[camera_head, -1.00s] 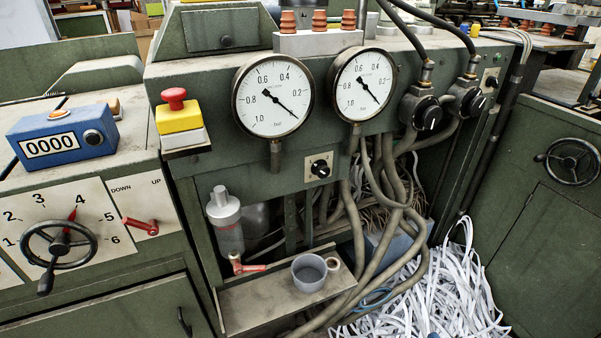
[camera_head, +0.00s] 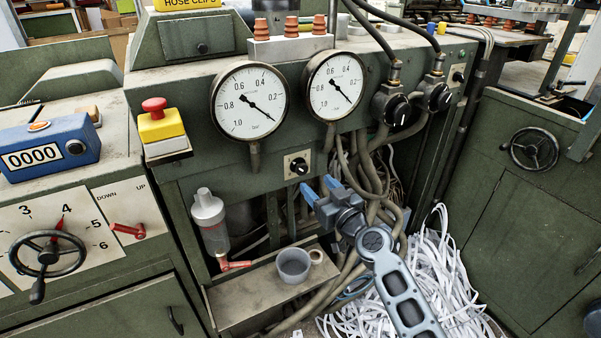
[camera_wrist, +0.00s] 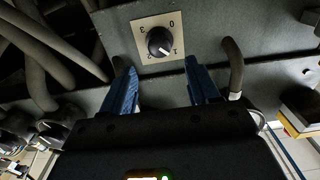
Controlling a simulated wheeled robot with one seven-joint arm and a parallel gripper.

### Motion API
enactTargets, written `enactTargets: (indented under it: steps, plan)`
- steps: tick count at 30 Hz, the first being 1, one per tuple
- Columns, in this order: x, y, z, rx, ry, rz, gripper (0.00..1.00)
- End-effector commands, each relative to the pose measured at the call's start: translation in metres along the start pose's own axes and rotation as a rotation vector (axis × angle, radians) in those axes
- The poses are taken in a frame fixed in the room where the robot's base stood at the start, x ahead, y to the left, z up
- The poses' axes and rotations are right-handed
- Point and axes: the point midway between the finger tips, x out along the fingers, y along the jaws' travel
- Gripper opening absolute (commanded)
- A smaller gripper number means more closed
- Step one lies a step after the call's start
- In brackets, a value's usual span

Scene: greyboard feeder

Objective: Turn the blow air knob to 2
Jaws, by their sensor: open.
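A small black knob (camera_head: 298,166) sits on a pale square plate on the green machine front, below the two gauges. The wrist view shows the knob (camera_wrist: 160,41) close up, its plate marked with numbers around it. Its white line points to the lower right in that view, towards the 1. I cannot read a "blow air" label. My gripper (camera_head: 321,190) is just below and right of the knob in the head view, open and empty. In the wrist view the blue fingers (camera_wrist: 160,72) stand apart below the plate, with the knob between their lines but not touched.
Two dial gauges (camera_head: 249,102) are above the plate. Two larger black knobs (camera_head: 397,110) with hoses are to the right. Thick hoses (camera_head: 364,170) hang close behind my gripper. A grey cup (camera_head: 293,265) stands on a ledge (camera_head: 235,303) below. A red-and-yellow button (camera_head: 160,124) is at left.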

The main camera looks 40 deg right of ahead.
Motion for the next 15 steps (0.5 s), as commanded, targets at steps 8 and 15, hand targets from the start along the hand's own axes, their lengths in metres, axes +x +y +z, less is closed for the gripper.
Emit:
enactTargets:
  steps: [8, 15]
  plan:
    - [0.043, 0.000, -0.003, 0.000, 0.001, 0.000, 0.60]
    - [0.064, 0.000, -0.001, 0.000, 0.001, 0.001, 0.60]
